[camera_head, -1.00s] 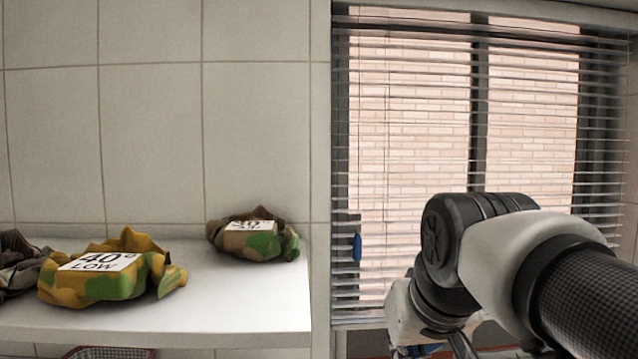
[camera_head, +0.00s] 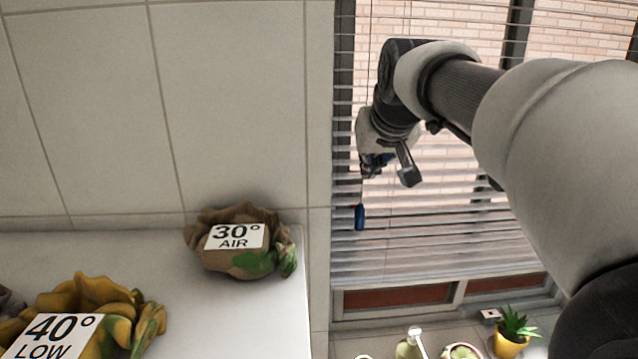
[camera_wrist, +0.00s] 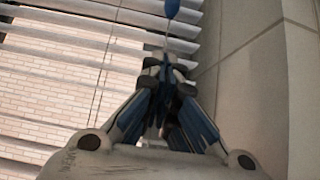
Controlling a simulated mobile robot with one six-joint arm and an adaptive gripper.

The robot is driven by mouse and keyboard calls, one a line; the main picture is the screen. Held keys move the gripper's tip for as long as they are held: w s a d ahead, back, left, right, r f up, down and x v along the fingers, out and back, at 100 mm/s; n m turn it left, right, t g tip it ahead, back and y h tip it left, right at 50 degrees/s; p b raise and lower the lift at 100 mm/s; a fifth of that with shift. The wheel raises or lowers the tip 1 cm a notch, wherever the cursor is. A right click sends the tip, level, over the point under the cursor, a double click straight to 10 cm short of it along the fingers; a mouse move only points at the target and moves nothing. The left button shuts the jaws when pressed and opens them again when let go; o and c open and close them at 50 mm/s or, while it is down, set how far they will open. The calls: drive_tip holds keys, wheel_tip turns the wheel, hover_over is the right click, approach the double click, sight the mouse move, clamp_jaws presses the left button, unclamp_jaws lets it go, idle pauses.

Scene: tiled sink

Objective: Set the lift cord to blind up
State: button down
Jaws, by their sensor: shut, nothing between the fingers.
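The lift cord ends in a blue pull (camera_head: 360,217), which hangs in front of the blind's left edge. The blue pull also shows at the top of the wrist view (camera_wrist: 172,8), with a thin stretch of cord running from it to my fingertips. My gripper (camera_head: 371,168) is shut at the cord, just above the pull in the head view. In the wrist view the fingertips (camera_wrist: 166,68) are together. I cannot tell whether they touch the cord. The blind (camera_head: 440,240) is lowered over the window with its slats open.
A tiled wall (camera_head: 245,100) stands left of the window. A white counter (camera_head: 200,300) holds cloth bundles labelled 30° (camera_head: 235,240) and 40° (camera_head: 75,325). A yellow plant pot (camera_head: 510,343) and small bottles (camera_head: 412,345) stand below the window.

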sight(362, 209)
drive_tip(key=x, duration=0.4)
wheel_tip(362, 209, down, 2)
drive_tip(key=shift+f, duration=0.2)
drive_tip(key=shift+s+f, duration=0.1)
drive_tip(key=shift+f, duration=0.6)
wheel_tip(362, 209, down, 32)
drive_tip(key=b, duration=2.4)
drive_tip(key=shift+s, duration=0.2)
drive_tip(key=shift+r, duration=0.2)
